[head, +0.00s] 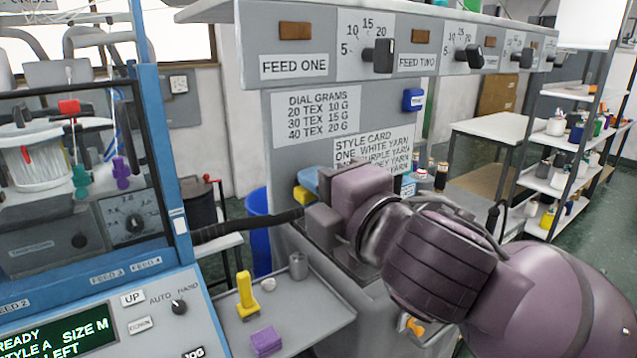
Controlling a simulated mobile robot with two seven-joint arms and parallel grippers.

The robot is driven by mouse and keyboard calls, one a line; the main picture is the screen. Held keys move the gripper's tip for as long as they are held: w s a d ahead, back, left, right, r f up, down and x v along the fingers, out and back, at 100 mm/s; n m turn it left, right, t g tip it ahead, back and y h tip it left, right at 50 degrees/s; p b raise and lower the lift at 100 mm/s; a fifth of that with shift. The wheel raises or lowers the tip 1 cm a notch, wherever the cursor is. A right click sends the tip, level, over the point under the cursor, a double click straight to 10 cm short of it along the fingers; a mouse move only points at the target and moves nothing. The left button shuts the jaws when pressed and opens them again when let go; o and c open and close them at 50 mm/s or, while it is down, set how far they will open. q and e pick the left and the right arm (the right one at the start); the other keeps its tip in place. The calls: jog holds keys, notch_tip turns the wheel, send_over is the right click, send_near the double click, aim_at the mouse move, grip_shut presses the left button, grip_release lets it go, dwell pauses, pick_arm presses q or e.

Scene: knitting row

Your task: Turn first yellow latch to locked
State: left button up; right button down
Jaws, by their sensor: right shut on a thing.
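My right gripper (312,200) comes in from the right and points left, against the front of the grey feed cabinet (285,165). It is shut on a small yellow piece, which looks like the yellow latch (302,196). Only the latch's left end shows; the fingers and wrist hide the rest, so I cannot tell its angle. A light blue part (308,179) sits just above it. A second small yellow-orange piece (415,327) shows lower down, below my right arm. My left gripper is not in view.
A black hose (245,226) runs left of my gripper to the blue-framed machine (165,160). Dials (378,55) line the cabinet above.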

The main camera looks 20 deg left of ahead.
jog(key=shift+m, duration=0.5)
jog(key=c, duration=1.1)
grip_release()
